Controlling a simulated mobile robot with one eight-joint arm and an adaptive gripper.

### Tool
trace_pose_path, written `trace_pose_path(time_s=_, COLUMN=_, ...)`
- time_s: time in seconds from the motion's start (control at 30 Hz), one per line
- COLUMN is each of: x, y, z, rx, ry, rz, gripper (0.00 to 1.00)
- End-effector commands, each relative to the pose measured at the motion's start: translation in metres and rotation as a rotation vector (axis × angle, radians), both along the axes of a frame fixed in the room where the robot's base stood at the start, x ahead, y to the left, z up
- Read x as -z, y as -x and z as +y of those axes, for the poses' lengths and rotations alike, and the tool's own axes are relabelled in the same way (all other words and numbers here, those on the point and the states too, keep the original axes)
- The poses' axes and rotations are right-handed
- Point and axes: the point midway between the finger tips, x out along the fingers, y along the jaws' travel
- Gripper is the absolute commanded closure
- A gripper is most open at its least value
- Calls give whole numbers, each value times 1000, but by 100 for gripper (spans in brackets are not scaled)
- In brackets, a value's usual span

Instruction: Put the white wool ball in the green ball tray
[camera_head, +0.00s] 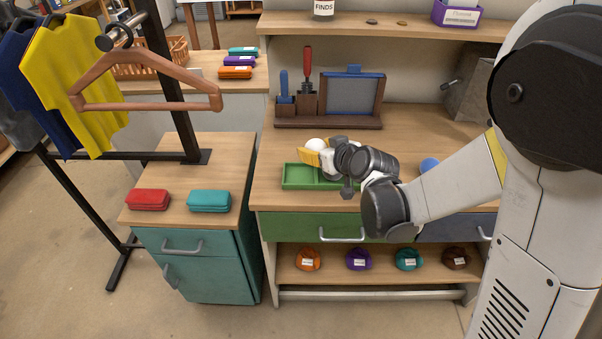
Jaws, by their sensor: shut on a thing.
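The white wool ball (316,144) is held in my gripper (318,156), at its yellow fingertips. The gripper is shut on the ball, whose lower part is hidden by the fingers. The green ball tray (298,186) sits near the front edge of the wooden bench, and the ball and gripper appear over its back part. The gripper hides the tray's right side. I cannot tell the exact height of the ball above the tray.
A blue ball (429,164) lies right of the gripper, partly behind my arm. A dark wooden tool stand (328,122) is at the back of the bench. Red (148,199) and teal (209,201) cases lie on the left cabinet. A clothes rack with a hanger (150,105) stands left.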

Motion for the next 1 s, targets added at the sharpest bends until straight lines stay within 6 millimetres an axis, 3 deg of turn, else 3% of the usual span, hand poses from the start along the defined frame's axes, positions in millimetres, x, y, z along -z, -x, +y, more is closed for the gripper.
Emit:
trace_pose_path(time_s=0.1, x=19, y=1, z=26, rx=-5, ry=1, rz=0, gripper=75)
trace_pose_path(time_s=0.23, x=25, y=2, z=40, rx=-2, ry=-1, rz=0, gripper=75)
trace_pose_path(time_s=0.37, x=31, y=2, z=43, rx=0, ry=0, rz=0, gripper=75)
trace_pose_path(time_s=0.6, x=67, y=1, z=42, rx=2, ry=0, rz=0, gripper=75)
trace_pose_path(time_s=1.0, x=70, y=2, z=42, rx=2, ry=0, rz=0, gripper=75)
